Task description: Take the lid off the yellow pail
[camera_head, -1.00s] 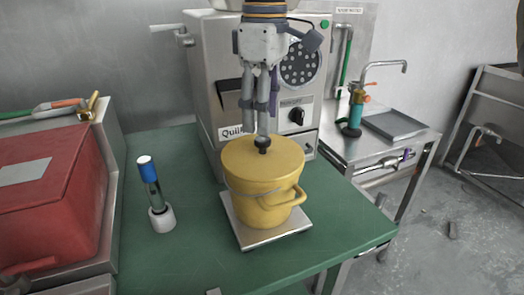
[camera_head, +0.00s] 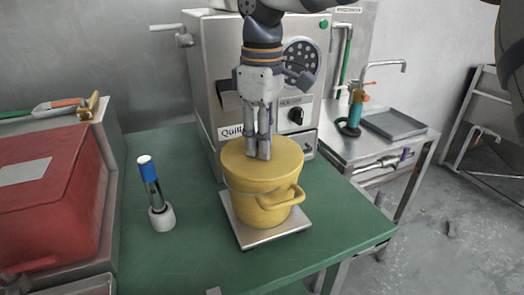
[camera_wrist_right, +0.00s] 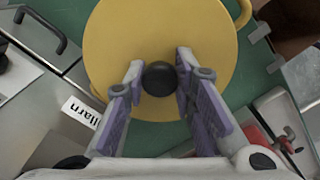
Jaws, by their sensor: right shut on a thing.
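The yellow pail (camera_head: 250,203) stands upright on a square metal plate (camera_head: 251,238). Its round yellow lid (camera_head: 285,153) sits on the rim, and no gap shows between them. My right gripper (camera_head: 258,152) points straight down at the lid's centre, shut on the lid's black knob. In the head view the fingers hide the knob. The right wrist view shows the dark knob (camera_wrist_right: 159,78) between the two fingertips, above the yellow lid (camera_wrist_right: 160,30). My left gripper is not in view.
A steel grinder machine (camera_head: 215,85) stands close behind the pail. A blue-capped tube in a white holder (camera_head: 162,217) stands to the left. A red box (camera_head: 50,190) fills the far left. The green table (camera_head: 160,262) is clear at the front.

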